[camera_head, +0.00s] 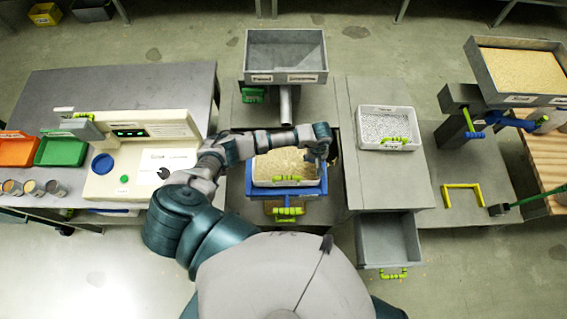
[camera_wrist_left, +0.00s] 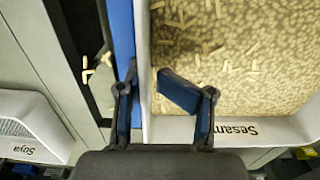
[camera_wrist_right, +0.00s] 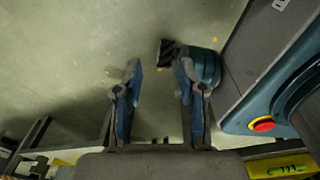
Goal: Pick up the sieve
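The white-rimmed sesame sieve (camera_head: 285,168), holding pale seeds, sits in a blue frame (camera_head: 240,182) at the middle of the counter. My left arm reaches across its far side, and my left gripper (camera_head: 318,155) is at its right edge. In the left wrist view the sieve (camera_wrist_left: 172,129) carries a "Sesam..." label. There my left gripper (camera_wrist_left: 150,85) is open, its fingers on either side of the sieve's wall, with a visible gap. A second white sieve (camera_head: 388,145) stands to the right. My right gripper (camera_wrist_right: 157,80) is open and empty over the floor.
A grey hopper (camera_head: 285,75) stands behind the sieve. A beige machine (camera_head: 140,175) is at left, beside green (camera_head: 62,150) and orange trays (camera_head: 16,149). An open grey drawer (camera_head: 388,238) juts out at front right. The "Soya" sieve shows in the left wrist view (camera_wrist_left: 30,120).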

